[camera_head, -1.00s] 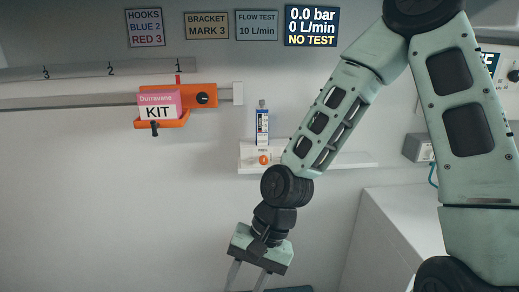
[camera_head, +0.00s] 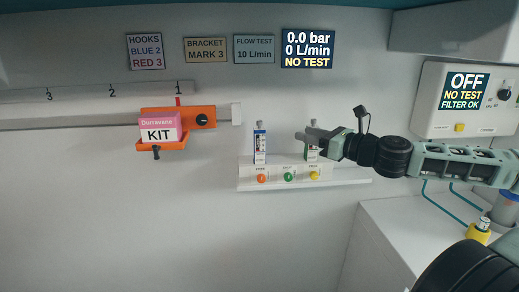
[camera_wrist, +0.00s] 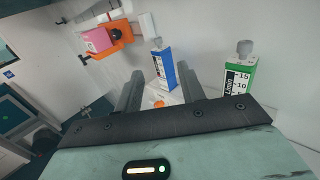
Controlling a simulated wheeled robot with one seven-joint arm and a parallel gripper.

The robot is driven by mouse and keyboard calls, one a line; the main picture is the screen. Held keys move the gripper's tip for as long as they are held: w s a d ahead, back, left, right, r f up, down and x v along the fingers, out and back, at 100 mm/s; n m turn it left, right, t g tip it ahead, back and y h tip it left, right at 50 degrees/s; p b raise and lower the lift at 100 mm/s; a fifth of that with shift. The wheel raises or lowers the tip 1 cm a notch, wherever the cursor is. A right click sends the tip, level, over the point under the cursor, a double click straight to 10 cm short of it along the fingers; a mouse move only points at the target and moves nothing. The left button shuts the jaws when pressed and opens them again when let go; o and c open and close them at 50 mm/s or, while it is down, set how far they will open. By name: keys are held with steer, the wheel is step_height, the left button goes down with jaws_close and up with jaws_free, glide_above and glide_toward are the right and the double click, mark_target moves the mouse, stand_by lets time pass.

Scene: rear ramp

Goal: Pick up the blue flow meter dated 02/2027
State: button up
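A blue flow meter (camera_head: 260,146) stands upright on the white wall shelf (camera_head: 245,184), above the orange button; its date is too small to read. It also shows in the wrist view (camera_wrist: 163,69), between the lines of my two fingers and beyond them. My gripper (camera_head: 301,136) reaches in from the right, to the right of the blue meter and apart from it. Its fingers (camera_wrist: 160,90) are spread, with nothing held. A green flow meter (camera_wrist: 238,76) stands to the right; in the head view my gripper partly covers it (camera_head: 311,154).
The shelf front carries orange, green and yellow buttons (camera_head: 288,176). An orange bracket (camera_head: 205,118) with a pink KIT box (camera_head: 159,129) hangs on the rail at left. A control box (camera_head: 466,98) and a counter (camera_head: 385,240) are at right. Wall space below the shelf is clear.

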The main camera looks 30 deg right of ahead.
steer(key=p, duration=0.3)
glide_toward(259, 124)
steer(key=w, duration=0.4)
steer(key=p+x, duration=0.1)
steer(key=x, duration=0.2)
steer(key=p+x, duration=0.2)
steer(key=x, duration=0.1)
steer(key=shift+s+a, duration=0.2)
steer(key=shift+a, duration=0.15)
steer(key=shift+w+a+f+p, duration=0.1)
steer(key=shift+w+f+p, duration=0.05)
steer(key=shift+w+p, duration=0.2)
jaws_close()
